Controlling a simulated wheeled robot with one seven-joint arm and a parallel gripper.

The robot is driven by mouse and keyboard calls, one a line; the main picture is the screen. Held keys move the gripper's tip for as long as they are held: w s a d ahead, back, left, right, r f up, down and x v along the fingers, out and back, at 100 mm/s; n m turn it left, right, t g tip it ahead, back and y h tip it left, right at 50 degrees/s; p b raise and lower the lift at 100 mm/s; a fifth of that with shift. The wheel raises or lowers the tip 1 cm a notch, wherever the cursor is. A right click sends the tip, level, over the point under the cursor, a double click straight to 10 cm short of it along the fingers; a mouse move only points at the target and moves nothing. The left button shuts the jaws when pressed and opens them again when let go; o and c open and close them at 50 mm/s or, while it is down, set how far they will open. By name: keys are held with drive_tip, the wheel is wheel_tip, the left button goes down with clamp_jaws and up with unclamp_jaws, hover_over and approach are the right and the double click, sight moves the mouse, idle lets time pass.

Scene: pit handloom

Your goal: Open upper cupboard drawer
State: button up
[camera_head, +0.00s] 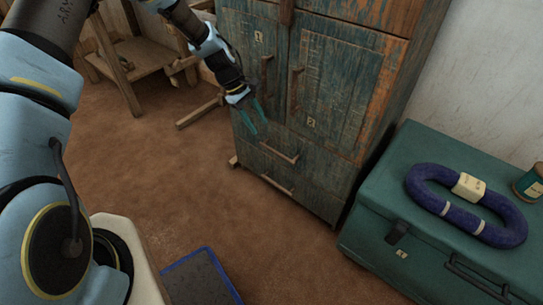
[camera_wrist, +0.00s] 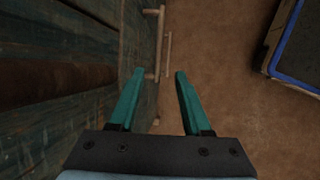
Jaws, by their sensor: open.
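The worn blue-green wooden cupboard (camera_head: 330,80) has two drawers below its doors. The upper drawer (camera_head: 300,165) looks closed, and its light wooden bar handle (camera_head: 280,152) runs across its front. My gripper (camera_head: 259,127) points down in front of the cupboard, above and left of that handle in the head view. Its teal fingers are apart with nothing between them. In the wrist view, the upper handle (camera_wrist: 161,40) lies beyond my fingertips (camera_wrist: 160,72), close to the cupboard face on the left. The gap between handle and fingers is hard to judge.
The lower drawer's handle (camera_head: 277,184) sits beneath, and also shows in the wrist view (camera_wrist: 168,55). A green trunk (camera_head: 375,225) with a blue yarn hank (camera_head: 430,195) stands at right. A blue-edged dark board (camera_head: 205,280) is on the floor. Brown floor before the drawers is clear.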

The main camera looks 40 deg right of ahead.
sight(274, 151)
drive_tip(key=b+x, duration=0.1)
drive_tip(key=x, duration=1)
drive_tip(key=shift+s+d, duration=0.1)
clamp_jaws()
idle(1.2)
